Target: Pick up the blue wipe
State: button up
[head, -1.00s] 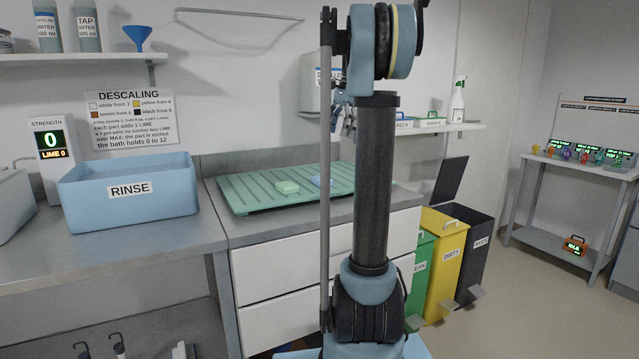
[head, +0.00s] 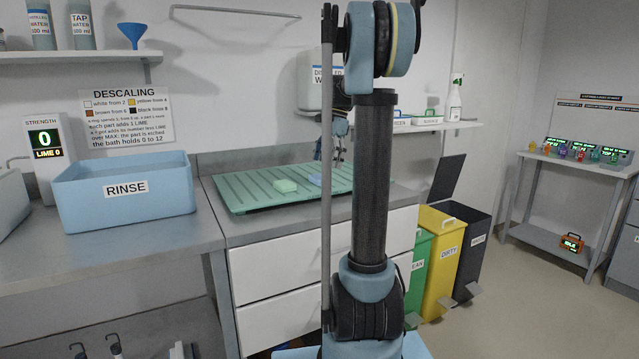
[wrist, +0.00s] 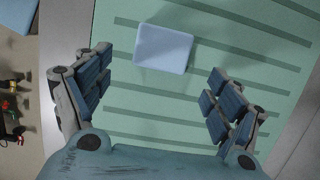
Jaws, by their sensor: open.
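The blue wipe (wrist: 164,48) lies flat on the green ribbed mat (wrist: 140,125) in the wrist view. In the head view the blue wipe (head: 314,180) is partly hidden by my arm, on the green mat (head: 250,201). My gripper (wrist: 158,90) is open and empty above the mat, its two fingers spread to either side and the wipe a little ahead, between their lines. In the head view my gripper (head: 332,150) is partly hidden behind my arm, just above the wipe. I cannot tell the exact height.
A blue RINSE basin (head: 128,206) stands on the left counter. A wall dispenser (head: 312,90) hangs behind the mat. Green, yellow (head: 441,262) and dark bins stand right of the counter.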

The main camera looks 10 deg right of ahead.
aim_at(320, 176)
jog(key=shift+a+x, duration=0.3)
jog(key=shift+x, duration=1.05)
jog(key=shift+a+x, duration=0.25)
jog(key=shift+x, duration=1.05)
jog(key=shift+r, duration=0.15)
jog(key=c, duration=1)
